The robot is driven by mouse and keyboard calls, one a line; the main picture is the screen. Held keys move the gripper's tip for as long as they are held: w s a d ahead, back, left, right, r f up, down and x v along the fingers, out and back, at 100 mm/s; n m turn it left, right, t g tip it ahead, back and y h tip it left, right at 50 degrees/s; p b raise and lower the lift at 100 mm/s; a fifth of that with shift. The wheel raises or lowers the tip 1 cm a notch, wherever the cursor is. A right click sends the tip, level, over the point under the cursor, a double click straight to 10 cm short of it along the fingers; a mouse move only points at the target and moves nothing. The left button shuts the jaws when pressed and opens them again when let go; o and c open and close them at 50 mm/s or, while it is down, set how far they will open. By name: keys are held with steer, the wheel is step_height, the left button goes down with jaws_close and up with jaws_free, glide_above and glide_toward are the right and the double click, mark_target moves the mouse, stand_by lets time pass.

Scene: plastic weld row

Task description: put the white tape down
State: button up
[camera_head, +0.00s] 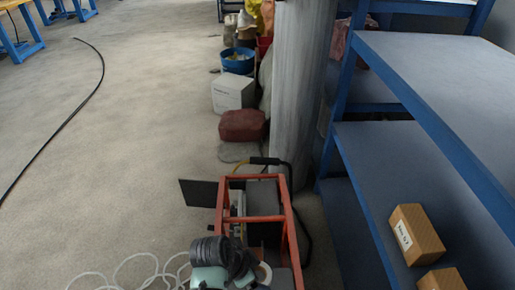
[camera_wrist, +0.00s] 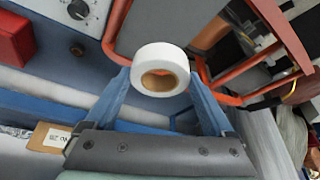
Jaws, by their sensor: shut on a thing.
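The white tape (camera_wrist: 160,53) is a thick white roll with a brown core. It sits between the two fingertips of my gripper (camera_wrist: 161,79) in the wrist view, and the gripper is shut on it. In the head view my arm's dark and pale green end shows at the bottom, and a pale round part of the tape (camera_head: 263,272) shows beside it. The fingers are mostly hidden there. The tape appears in front of an orange-red frame (camera_head: 262,218); whether it touches the frame I cannot tell.
A blue shelf (camera_head: 400,185) on the right holds cardboard boxes (camera_head: 416,234). A grey pillar (camera_head: 300,90) stands behind the orange frame. A white box (camera_head: 232,94), a blue bucket (camera_head: 238,62) and a dark red bundle (camera_head: 243,125) stand farther back. The floor at left is mostly open, with a black cable (camera_head: 75,112).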

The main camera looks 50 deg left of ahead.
step_height(320, 180, down, 10)
steer(key=b, duration=0.3)
steer(key=shift+r+b, duration=0.25)
steer(key=shift+b, duration=0.1)
steer(key=shift+f, duration=0.15)
steer(key=o, duration=1.1)
steer(key=p+v, duration=0.4)
steer(key=v, duration=0.8)
steer(key=shift+a+p, duration=0.1)
steer(key=shift+p, duration=0.3)
